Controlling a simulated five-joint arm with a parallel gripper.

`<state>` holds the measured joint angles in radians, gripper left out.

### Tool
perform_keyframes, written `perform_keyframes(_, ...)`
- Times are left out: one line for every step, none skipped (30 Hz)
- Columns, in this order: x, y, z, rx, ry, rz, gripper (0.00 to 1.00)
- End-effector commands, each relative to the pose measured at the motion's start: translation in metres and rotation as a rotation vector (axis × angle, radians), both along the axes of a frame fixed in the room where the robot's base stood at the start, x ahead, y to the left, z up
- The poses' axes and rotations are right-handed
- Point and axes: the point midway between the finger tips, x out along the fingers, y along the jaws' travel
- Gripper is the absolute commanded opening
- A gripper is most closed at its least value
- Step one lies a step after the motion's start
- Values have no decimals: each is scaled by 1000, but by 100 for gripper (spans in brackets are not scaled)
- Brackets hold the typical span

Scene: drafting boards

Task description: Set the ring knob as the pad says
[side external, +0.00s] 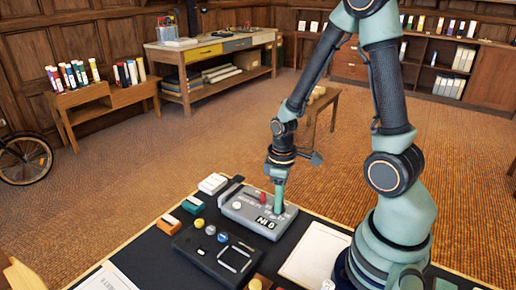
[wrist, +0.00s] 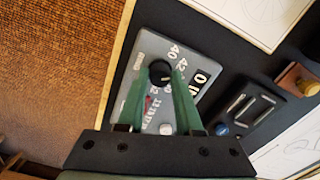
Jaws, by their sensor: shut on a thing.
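A grey box (side external: 245,213) with a printed scale stands on the dark drafting surface; it also shows in the wrist view (wrist: 138,85), with numbers such as 40 and 42 around a black round knob (wrist: 160,72). My gripper (wrist: 161,77) has its two green fingers shut on this knob, one on each side. In the side view my gripper (side external: 278,203) reaches down to the box's right end and hides the knob. A black label (side external: 267,222) with white characters, perhaps "NI 0", sits on the box's front. I cannot tell clearly which thing is the pad.
The box also has a red part (side external: 263,197) and a white round button (side external: 237,205). A dark panel (side external: 190,244) with coloured buttons and light bars lies in front of it. A white sheet (side external: 318,250) lies to the right.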

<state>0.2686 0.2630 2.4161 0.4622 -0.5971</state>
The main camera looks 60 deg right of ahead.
Motion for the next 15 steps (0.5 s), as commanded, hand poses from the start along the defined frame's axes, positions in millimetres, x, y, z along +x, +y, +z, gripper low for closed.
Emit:
perform_keyframes(0,0,0,1,1,26,0)
perform_keyframes(0,0,0,1,1,41,0)
perform_keyframes(0,0,0,1,1,60,0)
perform_keyframes(0,0,0,1,1,73,0)
perform_keyframes(0,0,0,1,1,85,0)
perform_keyframes(0,0,0,1,1,99,0)
perform_keyframes(0,0,0,1,1,109,0)
perform_keyframes(0,0,1,1,1,116,0)
perform_keyframes(0,0,1,1,1,125,0)
perform_keyframes(0,0,1,1,1,132,0)
perform_keyframes(0,0,0,1,1,137,0)
perform_keyframes(0,0,0,1,1,143,0)
perform_keyframes(0,0,0,1,1,145,0)
perform_keyframes(0,0,0,1,1,148,0)
perform_keyframes(0,0,0,1,1,150,0)
